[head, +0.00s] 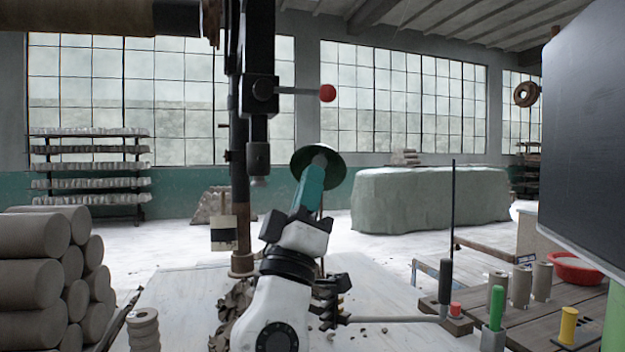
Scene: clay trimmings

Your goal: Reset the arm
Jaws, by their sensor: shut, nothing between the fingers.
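My arm rises from the bottom of the head view, white with black joints. It points up and away, near the middle of the picture. My gripper (319,162) is at its far end, past a teal section that narrows to a grey tip. It looks shut, and no held object shows. A dark green disc (299,160) shows around or behind the tip; I cannot tell whether they touch.
A dark upright post with a red knob (328,93) stands close by on the left. Clay rolls (30,285) are stacked at left. Brown trimmings (226,312) lie beside my arm. A bench (540,318) at right holds clay cylinders, a red bowl (577,268) and tools.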

